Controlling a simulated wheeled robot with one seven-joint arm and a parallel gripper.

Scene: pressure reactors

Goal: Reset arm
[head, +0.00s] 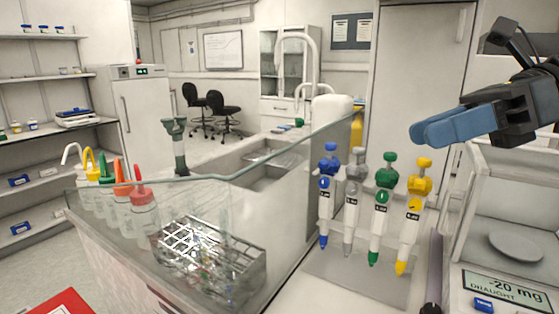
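My gripper (437,130) is at the upper right in the head view, raised above the bench and pointing left. Its blue fingers look close together, one overlapping the other, so I cannot tell whether there is a gap between them. No object shows at the fingertips. The black wrist of my arm enters from the right edge. The gripper is above and behind the yellow pipette, apart from it.
Several coloured pipettes (385,205) stand upright below my gripper. A balance (515,246) is at the right. A glass panel (300,160) borders a wire rack (215,255) and squeeze bottles (143,210). A sink (262,165) lies behind. Air left of the gripper is clear.

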